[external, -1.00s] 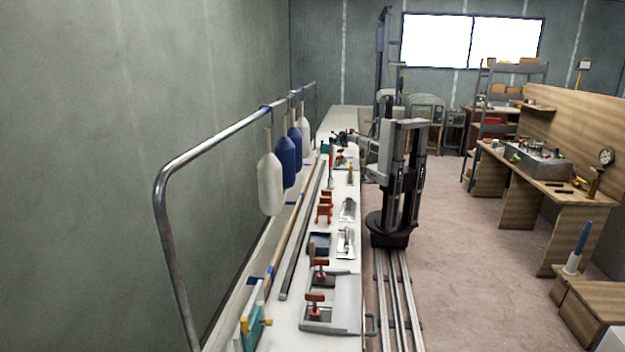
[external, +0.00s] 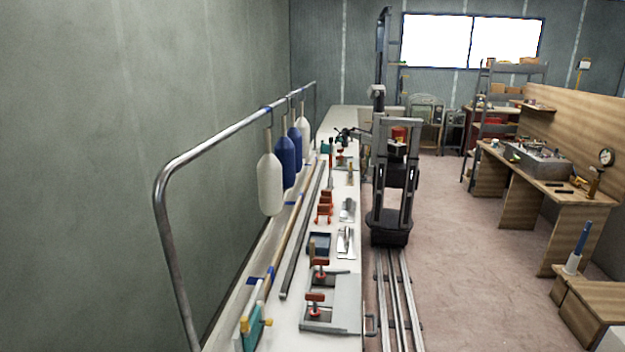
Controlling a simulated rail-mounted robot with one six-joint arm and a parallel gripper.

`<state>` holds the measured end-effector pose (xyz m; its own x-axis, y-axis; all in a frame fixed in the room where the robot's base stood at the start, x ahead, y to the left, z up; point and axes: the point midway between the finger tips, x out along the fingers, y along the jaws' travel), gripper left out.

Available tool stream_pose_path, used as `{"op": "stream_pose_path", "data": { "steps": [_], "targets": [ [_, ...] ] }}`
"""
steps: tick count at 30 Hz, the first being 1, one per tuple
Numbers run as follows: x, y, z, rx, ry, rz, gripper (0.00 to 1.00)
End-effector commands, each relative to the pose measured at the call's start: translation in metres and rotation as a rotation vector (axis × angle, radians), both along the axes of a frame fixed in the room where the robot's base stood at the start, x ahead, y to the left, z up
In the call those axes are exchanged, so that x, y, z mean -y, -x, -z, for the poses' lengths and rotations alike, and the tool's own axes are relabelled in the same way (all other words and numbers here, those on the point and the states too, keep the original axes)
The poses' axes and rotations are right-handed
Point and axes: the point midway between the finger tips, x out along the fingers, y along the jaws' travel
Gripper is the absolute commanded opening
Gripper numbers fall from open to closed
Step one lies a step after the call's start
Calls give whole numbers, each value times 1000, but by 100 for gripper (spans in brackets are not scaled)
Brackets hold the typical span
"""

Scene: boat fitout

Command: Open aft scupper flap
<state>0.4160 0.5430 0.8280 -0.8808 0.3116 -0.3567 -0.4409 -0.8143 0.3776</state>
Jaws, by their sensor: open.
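My gripper (external: 346,133) is small and dark at the far part of the long white side deck, above its surface, partly merged with the arm behind it. It looks open, and I see nothing held in it. I cannot make out a clear aft scupper flap. Two bright metal fittings, one farther (external: 347,209) and one nearer (external: 346,243), lie along the deck's right side. I cannot tell whether either is the flap. My gripper is well beyond both and apart from them.
Red-handled clamps (external: 317,305) stand on a grey plate at the near end. A blue tray (external: 319,243) and orange clamps (external: 324,207) stand farther along. White and blue fenders (external: 270,185) hang from a rail (external: 222,138) at left. Floor rails (external: 392,300) run clear toward the camera.

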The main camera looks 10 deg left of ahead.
Motion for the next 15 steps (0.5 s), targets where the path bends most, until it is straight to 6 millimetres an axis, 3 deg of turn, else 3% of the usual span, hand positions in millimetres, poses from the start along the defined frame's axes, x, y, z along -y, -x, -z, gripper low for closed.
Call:
{"op": "stream_pose_path", "data": {
  "steps": [9, 12, 15],
  "targets": [
    [5, 0, 8, 0, 0, 6, 51],
    [42, 32, 20, 19, -68, 52, 51],
    [60, 55, 25, 172, -379, 109, 51]
  ]
}}
